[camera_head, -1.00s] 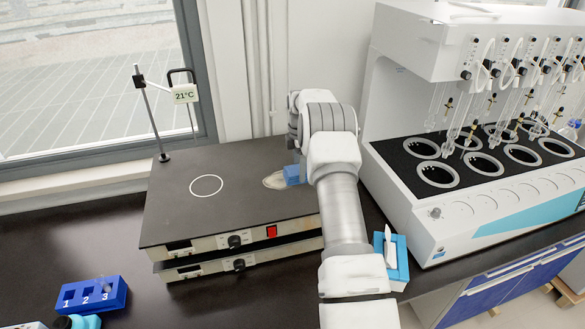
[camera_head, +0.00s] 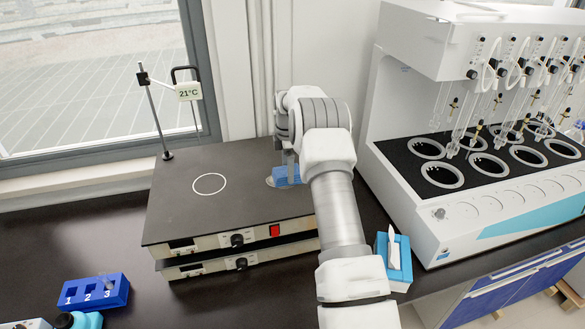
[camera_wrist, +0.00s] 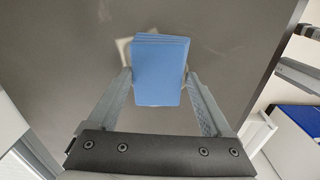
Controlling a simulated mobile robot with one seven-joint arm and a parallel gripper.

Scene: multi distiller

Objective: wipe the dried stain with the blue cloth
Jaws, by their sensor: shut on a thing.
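The blue cloth (camera_head: 287,176) is a folded block on the dark top of the hotplate unit (camera_head: 225,210), near its back right. My gripper (camera_wrist: 158,80) is shut on the cloth (camera_wrist: 160,68), one finger on each side in the wrist view. A small pale part of the dried stain (camera_head: 269,181) shows at the left edge of the cloth; the wrist view shows it as a pale patch (camera_wrist: 122,46) there. The rest of the stain area is hidden under the cloth or my arm. The cloth looks to be at the plate surface, but contact cannot be told for sure.
A stand with a 21°C display (camera_head: 188,92) rises at the plate's back left. A white distiller (camera_head: 470,190) stands close on the right. A blue box with a white tissue (camera_head: 394,255) sits in front of it. A blue numbered rack (camera_head: 94,291) lies front left.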

